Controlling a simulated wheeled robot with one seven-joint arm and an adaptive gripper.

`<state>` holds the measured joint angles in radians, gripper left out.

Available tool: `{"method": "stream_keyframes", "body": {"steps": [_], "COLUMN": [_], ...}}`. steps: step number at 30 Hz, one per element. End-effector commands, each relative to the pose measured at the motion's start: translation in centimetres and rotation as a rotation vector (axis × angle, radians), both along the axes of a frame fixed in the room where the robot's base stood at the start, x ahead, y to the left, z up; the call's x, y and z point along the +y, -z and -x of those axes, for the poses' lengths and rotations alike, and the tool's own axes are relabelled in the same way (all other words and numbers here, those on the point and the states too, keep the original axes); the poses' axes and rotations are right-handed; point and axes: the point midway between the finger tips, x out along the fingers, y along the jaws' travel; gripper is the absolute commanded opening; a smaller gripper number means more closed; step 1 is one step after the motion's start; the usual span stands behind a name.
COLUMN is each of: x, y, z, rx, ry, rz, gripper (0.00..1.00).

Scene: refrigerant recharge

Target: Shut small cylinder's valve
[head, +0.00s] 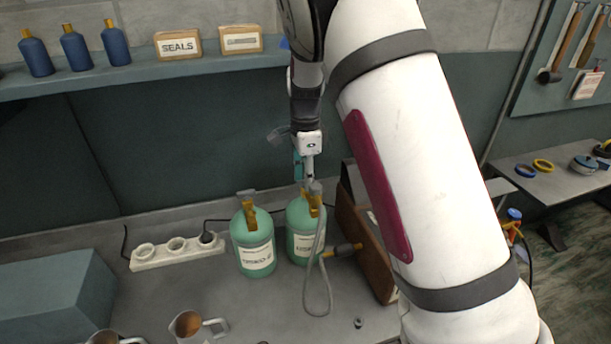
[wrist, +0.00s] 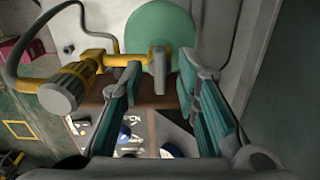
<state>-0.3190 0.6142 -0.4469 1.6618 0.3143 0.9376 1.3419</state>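Two green cylinders with white labels stand on the bench: a left one (head: 255,252) and a right one (head: 302,240), near the same size in the head view. My gripper (head: 304,178) points down over the right cylinder's top. In the wrist view that green cylinder (wrist: 160,25) carries a yellow valve (wrist: 122,60) with an upright grey-and-yellow handle (wrist: 159,72). My gripper (wrist: 160,78) is open, its teal-padded fingers on either side of the handle. I see gaps beside the handle; contact is not visible. The handle's exact turn is hard to tell in the head view.
A grey hose (head: 318,290) with a yellow fitting (head: 343,250) hangs by the right cylinder. A brown case (head: 363,245) stands close on its right. A power strip (head: 177,252) and mugs (head: 190,326) are to the left. A shelf (head: 150,72) runs behind.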

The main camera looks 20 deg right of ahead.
Motion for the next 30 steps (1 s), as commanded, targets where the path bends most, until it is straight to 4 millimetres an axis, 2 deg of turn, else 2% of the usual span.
{"method": "stream_keyframes", "body": {"steps": [5,12,18,24,30], "x": [0.0,0.0,0.0,0.0,0.0], "y": [-2.0,-6.9,-10.2,-11.8,-11.9], "z": [-0.1,-0.1,-0.1,0.0,0.0], "rx": [-0.004,-0.005,-0.004,-0.002,-0.001], "ry": [0.000,0.000,0.000,0.001,0.001], "rz": [-0.001,-0.001,0.000,0.000,0.000], "gripper": [0.29,0.29,0.29,0.29,0.29]}}
